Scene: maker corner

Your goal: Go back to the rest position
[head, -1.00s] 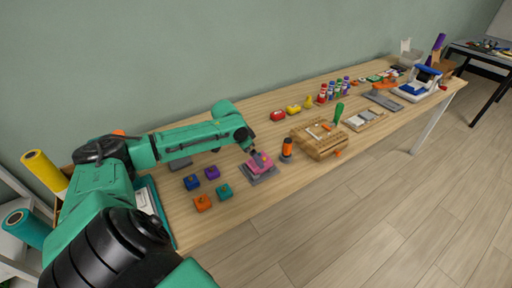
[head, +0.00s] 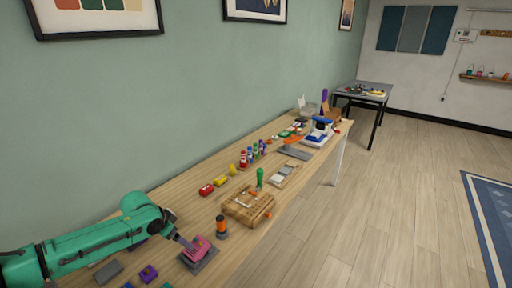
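My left arm comes in from the left in the head view, low over the near end of the workbench. Its gripper (head: 187,243) points down and right, with its tip at a pink block (head: 198,250). The pink block is on a grey plate (head: 207,261). The view is too small to tell whether the fingers are closed on the block or only beside it. My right arm and gripper are not in view.
The long wooden workbench (head: 175,200) runs along the green wall. An orange-and-black cylinder (head: 221,227) and a wooden block tray (head: 247,206) stand right of the gripper. A purple block (head: 148,273) is near the bottom edge. Open floor (head: 400,200) lies right of the bench.

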